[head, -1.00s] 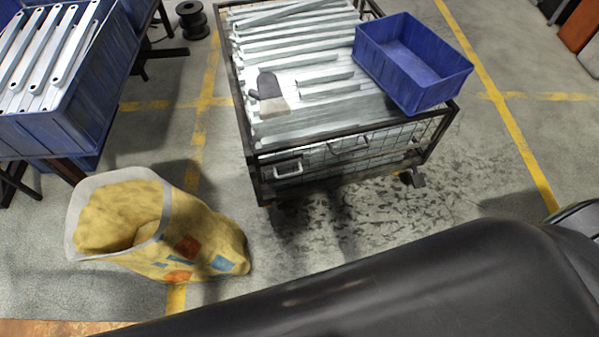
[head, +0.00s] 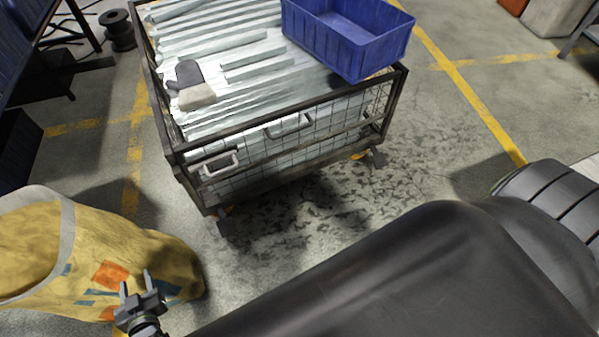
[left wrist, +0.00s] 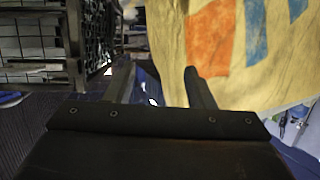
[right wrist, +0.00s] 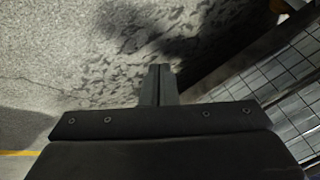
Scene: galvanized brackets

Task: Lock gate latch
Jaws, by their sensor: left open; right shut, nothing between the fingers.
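The wire-mesh cage (head: 330,150) has a dark frame and stands on the floor ahead. Its front gate side carries two pale metal handles, one at the left (head: 221,164) and one at the middle (head: 290,125). I cannot tell which part is the latch or whether it is locked. My left gripper (head: 138,284) is open and empty, in front of the yellow sack and apart from the cage; its fingers also show in the left wrist view (left wrist: 158,85). My right gripper (right wrist: 159,84) is shut and empty above the floor, with cage mesh (right wrist: 275,85) to its right.
The yellow sack (head: 45,245) stands at the lower left. Long metal pieces (head: 225,40) fill the cage, with a glove (head: 190,85) and a blue bin (head: 345,45) on top. A black spool (head: 118,30) stands behind. The stained floor (head: 400,160) right of the cage is clear.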

